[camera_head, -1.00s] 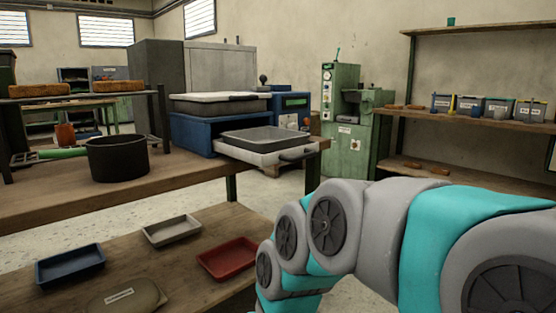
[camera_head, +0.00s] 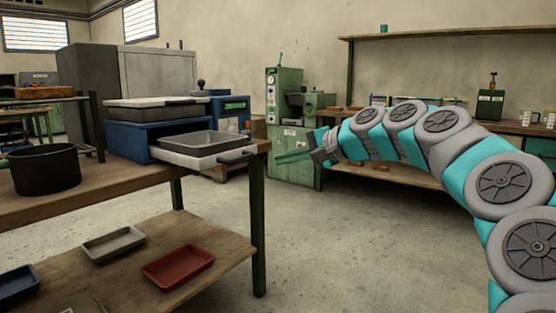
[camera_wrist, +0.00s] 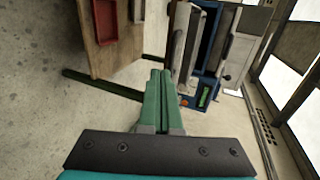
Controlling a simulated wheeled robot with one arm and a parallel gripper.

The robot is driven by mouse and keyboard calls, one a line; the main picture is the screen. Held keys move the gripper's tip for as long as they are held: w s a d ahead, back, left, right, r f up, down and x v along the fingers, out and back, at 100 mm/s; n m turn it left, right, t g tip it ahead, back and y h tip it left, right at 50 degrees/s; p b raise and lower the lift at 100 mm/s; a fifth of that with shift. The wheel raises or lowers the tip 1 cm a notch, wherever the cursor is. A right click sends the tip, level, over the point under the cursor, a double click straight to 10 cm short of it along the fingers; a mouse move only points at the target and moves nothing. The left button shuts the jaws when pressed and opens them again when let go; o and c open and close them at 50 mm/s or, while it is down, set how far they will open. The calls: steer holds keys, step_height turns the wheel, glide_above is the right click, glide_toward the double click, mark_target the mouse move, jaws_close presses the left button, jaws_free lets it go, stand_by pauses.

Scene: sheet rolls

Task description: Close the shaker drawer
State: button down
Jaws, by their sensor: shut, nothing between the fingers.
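The shaker (camera_head: 128,140) is a blue box with a grey lid on the bench. Its pale drawer (camera_head: 190,160) is pulled out to the right, with a dark grey tray (camera_head: 200,143) in it. A dark handle (camera_head: 237,158) is on the drawer's front end. My gripper (camera_head: 279,158) is shut and empty. Its green fingers point left towards the handle, to the right of it, with a visible gap between in the head view. The wrist view shows the shut fingers (camera_wrist: 160,85) with the blue shaker body (camera_wrist: 208,85) ahead to the right.
A black pot (camera_head: 45,172) stands on the bench (camera_head: 100,187). Red (camera_head: 177,266) and grey (camera_head: 113,244) trays lie on the lower shelf. A green machine (camera_head: 290,145) stands behind my gripper. The floor right of the bench is open.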

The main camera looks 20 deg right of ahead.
steer(key=r+x, duration=0.1)
steer(key=x, duration=1.1)
steer(key=shift+w+a+r, duration=0.25)
steer(key=shift+a+r, duration=0.05)
steer(key=shift+r, duration=0.05)
steer(key=shift+w, duration=0.1)
